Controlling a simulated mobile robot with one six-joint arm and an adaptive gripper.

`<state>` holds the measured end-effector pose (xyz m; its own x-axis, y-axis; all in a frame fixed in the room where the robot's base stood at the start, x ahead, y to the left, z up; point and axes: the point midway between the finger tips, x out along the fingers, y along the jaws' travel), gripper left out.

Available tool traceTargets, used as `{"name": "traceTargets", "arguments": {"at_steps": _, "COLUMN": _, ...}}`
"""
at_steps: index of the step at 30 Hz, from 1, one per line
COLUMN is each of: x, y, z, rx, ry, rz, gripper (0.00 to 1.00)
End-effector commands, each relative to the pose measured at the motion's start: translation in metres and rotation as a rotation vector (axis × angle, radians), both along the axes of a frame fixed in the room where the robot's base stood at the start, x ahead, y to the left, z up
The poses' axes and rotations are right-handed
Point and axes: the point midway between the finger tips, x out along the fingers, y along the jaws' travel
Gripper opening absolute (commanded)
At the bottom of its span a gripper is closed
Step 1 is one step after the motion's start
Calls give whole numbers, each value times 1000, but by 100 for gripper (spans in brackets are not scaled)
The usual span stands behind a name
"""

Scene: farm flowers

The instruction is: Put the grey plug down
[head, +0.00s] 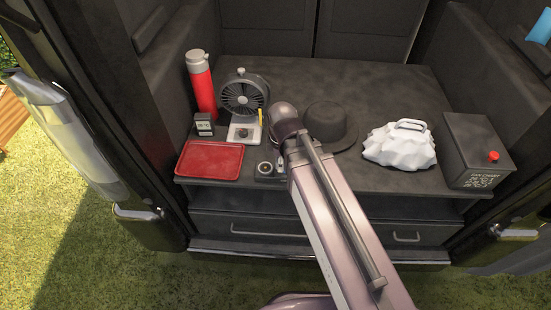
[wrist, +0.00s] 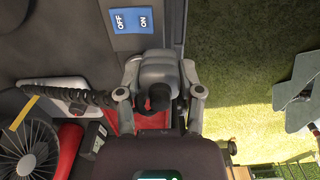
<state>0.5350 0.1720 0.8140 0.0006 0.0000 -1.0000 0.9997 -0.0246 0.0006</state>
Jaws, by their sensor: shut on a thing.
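The grey plug (wrist: 155,72) shows in the wrist view, with a black ribbed cable (wrist: 85,95) running off to the left. My gripper (wrist: 160,93) is shut on it, one finger on each side. The plug appears to be above the front part of the shelf, with the red tray (wrist: 152,121) partly visible behind the gripper. In the head view my arm hides most of this area, and I cannot make out the plug or the fingers there.
The dark shelf (head: 360,80) holds a red bottle (head: 201,85), a fan (head: 244,95), a white-based item (head: 243,133), a red tray (head: 210,161), a hat (head: 328,122), a white lumpy object (head: 400,148) and a black box (head: 476,148). A blue OFF/ON switch (wrist: 134,19) is near the plug. Back middle is clear.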

Motion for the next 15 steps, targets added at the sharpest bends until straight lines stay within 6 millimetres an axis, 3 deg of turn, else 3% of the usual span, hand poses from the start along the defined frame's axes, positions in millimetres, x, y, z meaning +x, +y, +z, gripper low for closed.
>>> {"name": "traceTargets", "arguments": {"at_steps": 1, "x": -9, "y": -3, "z": -13, "rx": 0, "ry": 0, "rz": -2, "gripper": 0}}
{"name": "traceTargets", "arguments": {"at_steps": 4, "x": -16, "y": -5, "z": -21, "rx": 0, "ry": 0, "rz": -5, "gripper": 0}}
{"name": "traceTargets", "arguments": {"at_steps": 15, "x": -23, "y": -7, "z": -25, "rx": 0, "ry": 0, "rz": -9, "gripper": 0}}
